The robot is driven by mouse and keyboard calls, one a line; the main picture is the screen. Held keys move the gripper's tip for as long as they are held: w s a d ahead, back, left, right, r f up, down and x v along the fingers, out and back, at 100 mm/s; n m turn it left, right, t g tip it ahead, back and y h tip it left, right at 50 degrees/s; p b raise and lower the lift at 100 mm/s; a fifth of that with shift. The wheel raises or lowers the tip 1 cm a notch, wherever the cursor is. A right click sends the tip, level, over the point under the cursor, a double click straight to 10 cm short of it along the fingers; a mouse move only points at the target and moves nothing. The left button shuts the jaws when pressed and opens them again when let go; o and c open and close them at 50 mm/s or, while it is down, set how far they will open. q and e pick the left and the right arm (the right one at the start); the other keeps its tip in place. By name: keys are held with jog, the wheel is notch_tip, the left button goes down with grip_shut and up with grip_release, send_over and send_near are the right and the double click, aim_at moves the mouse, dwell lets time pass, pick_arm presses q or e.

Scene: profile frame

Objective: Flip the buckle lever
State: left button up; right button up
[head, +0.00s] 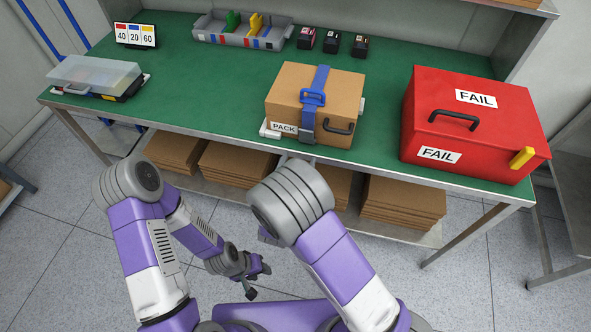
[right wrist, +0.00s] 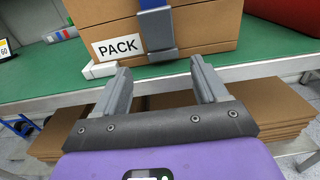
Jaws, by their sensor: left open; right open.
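In the right wrist view the grey strip (right wrist: 157,28) shows, but the buckle is mostly out of frame. My right gripper (right wrist: 160,72) is open and empty, in front of and below the box; the arm mostly hides it in the head view. My left gripper (head: 255,281) is open and empty, low before the bench.
A red FAIL case (head: 473,135) stands at the bench's right. A clear-lidded tray (head: 95,75) is at the left. A grey bin (head: 240,35) and several small cartridges (head: 331,43) are at the back. Cardboard stacks (head: 403,200) lie on the shelf below. Green surface left of the box is clear.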

jog(key=shift+v, duration=1.15)
jog(key=p, duration=0.5)
send_near(305, 133)
jog(key=x, duration=0.8)
jog(key=shift+d+r+b, duration=0.1)
jog(key=shift+r+b, duration=0.05)
jog(key=shift+b, duration=0.25)
